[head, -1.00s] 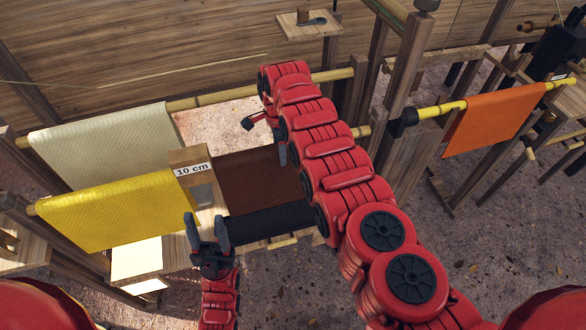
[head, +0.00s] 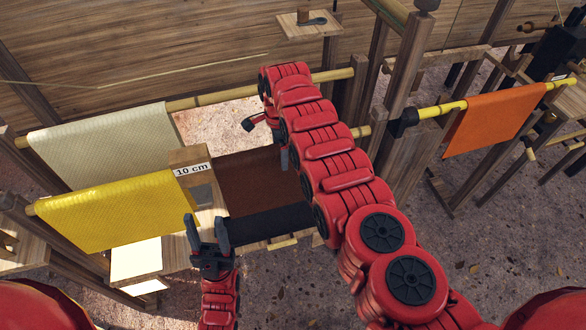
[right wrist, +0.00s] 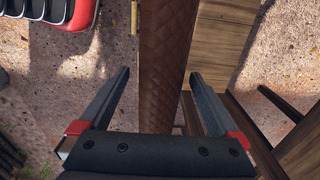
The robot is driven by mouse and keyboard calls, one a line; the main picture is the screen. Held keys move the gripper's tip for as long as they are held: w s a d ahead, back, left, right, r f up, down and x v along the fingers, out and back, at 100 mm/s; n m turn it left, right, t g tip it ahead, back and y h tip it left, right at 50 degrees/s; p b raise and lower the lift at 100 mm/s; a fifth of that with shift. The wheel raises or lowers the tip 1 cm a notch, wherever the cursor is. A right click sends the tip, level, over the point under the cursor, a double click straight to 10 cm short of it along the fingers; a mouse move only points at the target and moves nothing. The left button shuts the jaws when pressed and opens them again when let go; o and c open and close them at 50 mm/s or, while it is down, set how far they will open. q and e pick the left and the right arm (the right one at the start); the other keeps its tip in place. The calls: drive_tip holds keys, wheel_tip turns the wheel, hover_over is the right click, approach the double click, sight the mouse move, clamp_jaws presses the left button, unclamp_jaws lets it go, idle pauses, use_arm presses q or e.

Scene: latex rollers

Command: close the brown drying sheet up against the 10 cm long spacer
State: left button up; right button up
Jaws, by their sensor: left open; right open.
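The brown drying sheet (head: 250,180) hangs from a pole in the middle of the head view. The spacer (head: 188,157), a wooden block labelled "10 cm", stands at its left, beside the yellow sheet; I cannot tell if brown sheet and spacer touch. My right gripper (head: 283,155) is open and mostly hidden by my right arm. In the right wrist view, the brown sheet (right wrist: 165,50) lies between the spread fingers of the right gripper (right wrist: 158,78), with room on both sides. My left gripper (head: 207,232) is open and empty, in front of and below the spacer.
A yellow sheet (head: 105,212) and a cream sheet (head: 105,148) hang at the left. An orange sheet (head: 492,120) hangs at the right behind a wooden post (head: 400,90). A black strip (head: 268,222) lies along the brown sheet's lower edge.

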drive_tip(key=shift+r, duration=0.55)
wheel_tip(320, 180, up, 10)
drive_tip(key=shift+f+b, duration=0.1)
drive_tip(key=shift+b, duration=0.9)
wheel_tip(320, 180, up, 7)
drive_tip(key=p, duration=0.5)
drive_tip(key=shift+f, duration=0.2)
